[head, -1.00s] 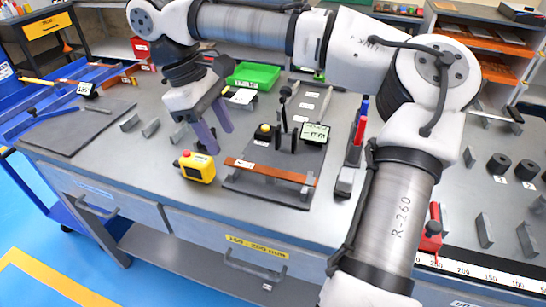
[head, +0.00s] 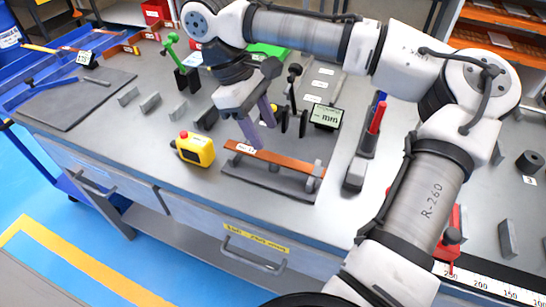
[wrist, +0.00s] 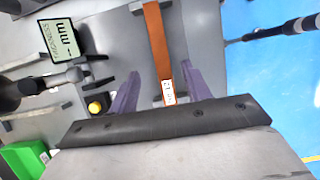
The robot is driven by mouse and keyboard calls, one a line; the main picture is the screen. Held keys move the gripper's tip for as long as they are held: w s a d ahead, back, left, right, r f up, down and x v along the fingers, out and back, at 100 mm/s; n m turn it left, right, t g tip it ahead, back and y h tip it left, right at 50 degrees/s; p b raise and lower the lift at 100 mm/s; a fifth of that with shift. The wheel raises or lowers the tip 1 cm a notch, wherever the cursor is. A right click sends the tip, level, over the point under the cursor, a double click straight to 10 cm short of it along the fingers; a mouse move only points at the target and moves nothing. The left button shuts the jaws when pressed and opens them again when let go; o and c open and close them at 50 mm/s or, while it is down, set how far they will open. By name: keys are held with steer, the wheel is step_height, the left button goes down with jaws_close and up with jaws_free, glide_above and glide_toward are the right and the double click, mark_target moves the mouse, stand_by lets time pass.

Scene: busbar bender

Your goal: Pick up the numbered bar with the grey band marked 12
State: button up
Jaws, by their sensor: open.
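A copper-orange bar (head: 280,162) lies across supports on a dark plate at the middle front of the bench. A small white label sits near its left end; the digits are too small to read surely in the head view. In the wrist view the bar (wrist: 155,45) runs upward from between the fingers, and its label seems to read 12. No grey band can be made out clearly. My gripper (head: 262,136) is open, with purple fingers pointing down at the bar's labelled end. In the wrist view the fingers (wrist: 160,73) stand apart on either side of the bar, gripping nothing.
A yellow box with a red button (head: 195,149) stands left of the bar. A display marked mm (head: 326,116) and dark upright parts stand close behind it. A red-handled tool (head: 367,140) is to the right. The bench's front edge is close to the bar.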

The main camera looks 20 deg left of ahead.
mark_target(273, 157)
steer(key=shift+a+x, duration=0.15)
steer(key=shift+x, duration=1.15)
steer(key=shift+a+x, duration=0.15)
steer(key=shift+x, duration=1.2)
jaws_close()
